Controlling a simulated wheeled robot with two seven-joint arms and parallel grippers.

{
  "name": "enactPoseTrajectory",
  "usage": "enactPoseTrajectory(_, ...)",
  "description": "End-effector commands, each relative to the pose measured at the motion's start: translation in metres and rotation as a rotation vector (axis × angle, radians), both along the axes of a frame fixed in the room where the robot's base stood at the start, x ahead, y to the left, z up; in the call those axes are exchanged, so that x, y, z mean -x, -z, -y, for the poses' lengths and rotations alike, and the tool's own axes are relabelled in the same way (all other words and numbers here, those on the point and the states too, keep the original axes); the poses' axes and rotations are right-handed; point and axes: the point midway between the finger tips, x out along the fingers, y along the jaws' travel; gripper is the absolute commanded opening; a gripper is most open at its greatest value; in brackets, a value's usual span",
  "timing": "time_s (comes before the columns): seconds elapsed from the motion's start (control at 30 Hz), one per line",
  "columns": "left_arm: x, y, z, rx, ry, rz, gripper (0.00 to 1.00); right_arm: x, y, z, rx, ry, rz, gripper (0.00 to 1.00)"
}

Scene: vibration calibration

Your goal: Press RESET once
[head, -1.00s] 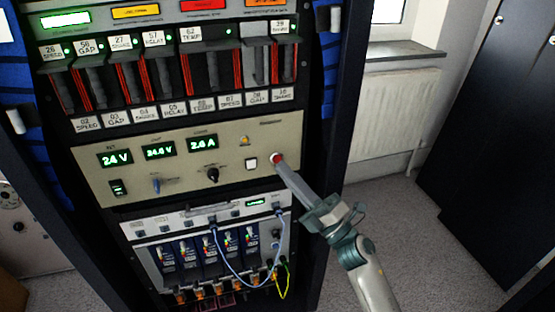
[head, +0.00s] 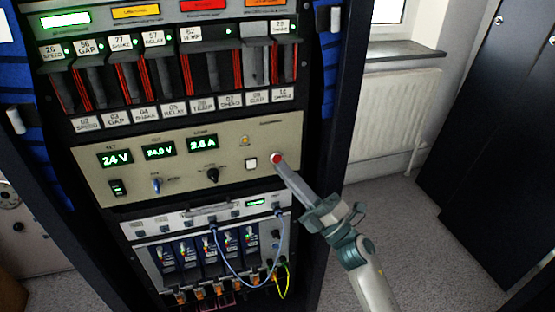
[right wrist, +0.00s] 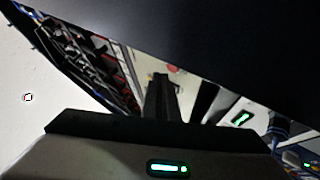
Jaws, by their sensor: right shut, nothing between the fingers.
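A beige power panel (head: 130,184) spans the rack, with a round red button (head: 276,158) at its right and a white square button (head: 251,164) left of it. The small print by these buttons is too blurred to read, so I cannot tell which is RESET. My right gripper (head: 282,168) is shut and empty, its tip at the red button's lower edge; I cannot tell whether it touches. In the right wrist view the red button (right wrist: 173,69) shows just beyond the shut fingers (right wrist: 160,95). My left gripper is out of view.
Above the panel is a row of labelled modules (head: 170,75) with red-edged slots. Below is a unit (head: 205,250) with blue and yellow cables looping out at its right. A radiator (head: 395,115) and a dark cabinet (head: 490,130) stand to the right, with open floor between.

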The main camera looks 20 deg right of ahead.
Motion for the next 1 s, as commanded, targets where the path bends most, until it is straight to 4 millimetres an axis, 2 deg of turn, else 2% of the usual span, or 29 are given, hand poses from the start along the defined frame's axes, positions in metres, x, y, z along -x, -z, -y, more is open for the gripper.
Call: enactPoseTrajectory(1.0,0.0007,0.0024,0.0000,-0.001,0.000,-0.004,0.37,-0.0084,-0.0002,-0.0003,0.000,0.000,0.000,0.00)
